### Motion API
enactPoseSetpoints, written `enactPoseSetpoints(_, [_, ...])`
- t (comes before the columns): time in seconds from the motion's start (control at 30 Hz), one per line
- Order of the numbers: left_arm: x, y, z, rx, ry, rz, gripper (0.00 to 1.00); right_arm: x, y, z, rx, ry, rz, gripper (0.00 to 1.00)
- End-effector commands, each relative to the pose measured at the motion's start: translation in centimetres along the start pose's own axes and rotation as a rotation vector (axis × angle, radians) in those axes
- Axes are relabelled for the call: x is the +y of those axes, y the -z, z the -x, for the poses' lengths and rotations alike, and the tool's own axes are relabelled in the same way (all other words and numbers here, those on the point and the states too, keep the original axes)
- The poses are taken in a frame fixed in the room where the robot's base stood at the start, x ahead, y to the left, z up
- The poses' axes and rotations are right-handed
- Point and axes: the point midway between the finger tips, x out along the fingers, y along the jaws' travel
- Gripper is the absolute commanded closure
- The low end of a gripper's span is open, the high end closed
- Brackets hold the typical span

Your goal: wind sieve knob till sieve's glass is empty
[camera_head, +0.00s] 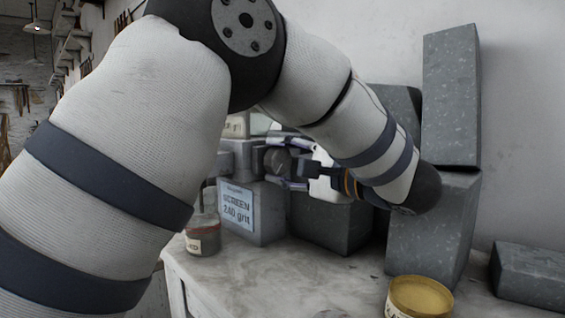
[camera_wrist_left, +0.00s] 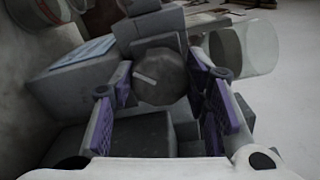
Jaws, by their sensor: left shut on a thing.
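The sieve, a grey boxy machine, has a pale-blue label reading "SCREEN 240 grit" (camera_head: 237,206). Its knob (camera_wrist_left: 160,78) is dark, faceted and round with a pale line on its face, and sits between my left gripper's fingers in the left wrist view. My left gripper (camera_head: 291,168) is shut on the knob, with purple-sided fingers on either side of it. A clear glass (camera_wrist_left: 248,48) shows right of the knob in the wrist view; I cannot tell how much it holds. My right gripper is out of view.
A labelled jar (camera_head: 203,235) stands left of the machine. An open tub of yellowish material (camera_head: 419,297) is at the table's front. Grey blocks (camera_head: 451,95) are stacked against the wall, and another block (camera_head: 528,276) lies at right. My left arm hides much of the middle.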

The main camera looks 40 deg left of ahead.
Motion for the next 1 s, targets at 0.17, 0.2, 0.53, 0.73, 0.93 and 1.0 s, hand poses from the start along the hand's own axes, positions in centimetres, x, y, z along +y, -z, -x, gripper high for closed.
enactPoseSetpoints(0.17, [-0.03, -0.01, -0.01, -0.001, 0.000, -0.107, 0.86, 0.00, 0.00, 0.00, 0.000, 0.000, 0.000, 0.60])
enactPoseSetpoints(0.2, [-0.04, -0.01, -0.01, -0.001, 0.000, -0.127, 0.86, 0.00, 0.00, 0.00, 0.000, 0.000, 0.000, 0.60])
enactPoseSetpoints(0.53, [-0.08, -0.01, 0.00, -0.001, 0.001, -0.225, 0.86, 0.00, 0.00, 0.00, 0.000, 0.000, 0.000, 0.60])
enactPoseSetpoints(0.73, [-0.09, -0.01, 0.00, -0.001, 0.001, -0.239, 0.86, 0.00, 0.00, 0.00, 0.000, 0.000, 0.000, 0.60])
enactPoseSetpoints(0.93, [-0.09, -0.01, -0.01, 0.000, 0.001, -0.238, 0.86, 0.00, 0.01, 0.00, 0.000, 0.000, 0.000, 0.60])
enactPoseSetpoints(1.0, [-0.09, -0.01, -0.01, 0.000, 0.001, -0.238, 0.86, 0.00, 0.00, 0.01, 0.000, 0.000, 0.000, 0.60])
